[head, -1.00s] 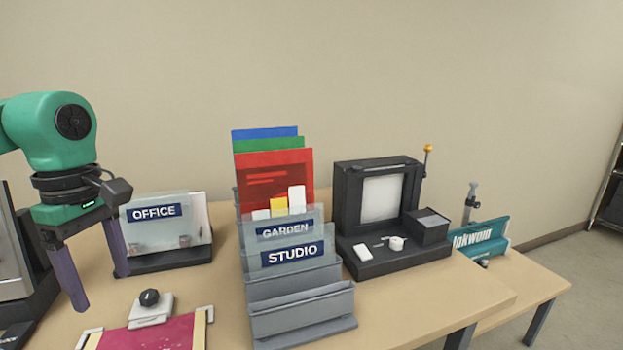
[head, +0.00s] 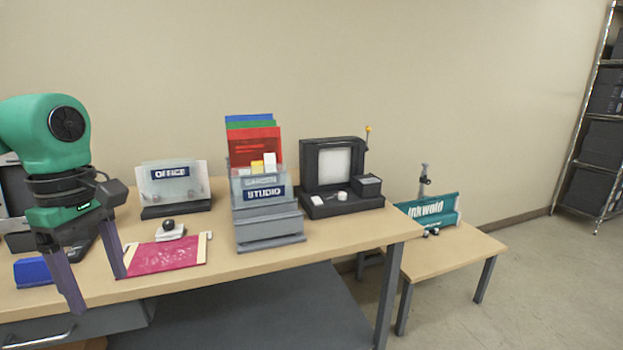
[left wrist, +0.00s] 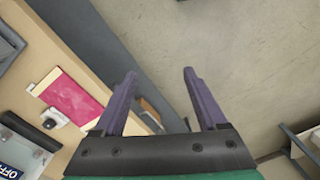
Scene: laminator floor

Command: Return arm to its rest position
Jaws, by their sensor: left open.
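My left gripper (head: 97,277) hangs on its green arm at the left of the head view, fingers pointing down, in front of the table's front edge. Its two purple fingers are apart with nothing between them. In the left wrist view the left gripper (left wrist: 160,82) is open over the floor, beside the table edge. My right gripper is in neither view.
The wooden table (head: 330,237) holds a magenta sheet (head: 165,256), an OFFICE holder (head: 172,185), a grey STUDIO file rack (head: 268,228), a black device (head: 335,180) and a blue block (head: 33,271). A lower side table (head: 455,252) carries a teal Inkwold sign (head: 430,209). Open floor lies right.

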